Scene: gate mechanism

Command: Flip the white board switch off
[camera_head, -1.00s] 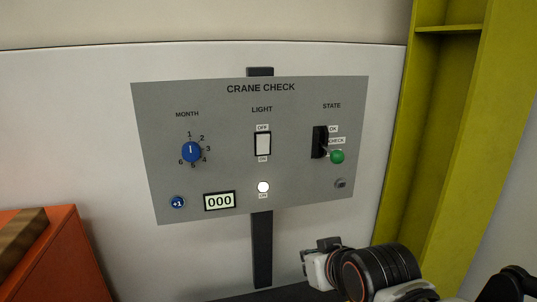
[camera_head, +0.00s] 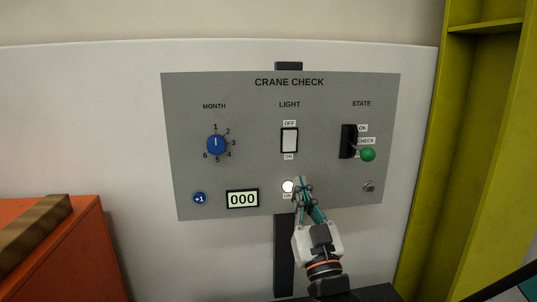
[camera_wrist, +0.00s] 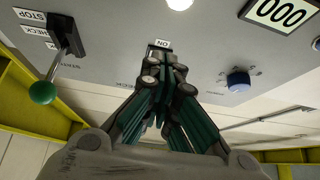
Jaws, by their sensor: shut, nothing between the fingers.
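The white switch (camera_head: 289,140) is a tall white rocker in a black frame, under LIGHT on the grey CRANE CHECK board (camera_head: 240,95). Its OFF label (camera_head: 289,123) is above it and its ON label (camera_head: 289,156) below. A bright white round lamp (camera_head: 288,187) sits lower down. My gripper (camera_head: 299,182) is shut and empty, in front of the board below the switch, by the lamp. In the upside-down wrist view my fingertips (camera_wrist: 165,62) cover the switch, with the ON label (camera_wrist: 163,43) just past them. I cannot tell whether they touch the board.
A blue MONTH dial (camera_head: 216,145) is left of the switch. A black lever with a green knob (camera_head: 367,155) is to its right. The display (camera_head: 242,199) reads 000, beside a blue +1 button (camera_head: 199,198). A yellow-green frame (camera_head: 465,110) stands at the right, an orange box (camera_head: 85,240) at the left.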

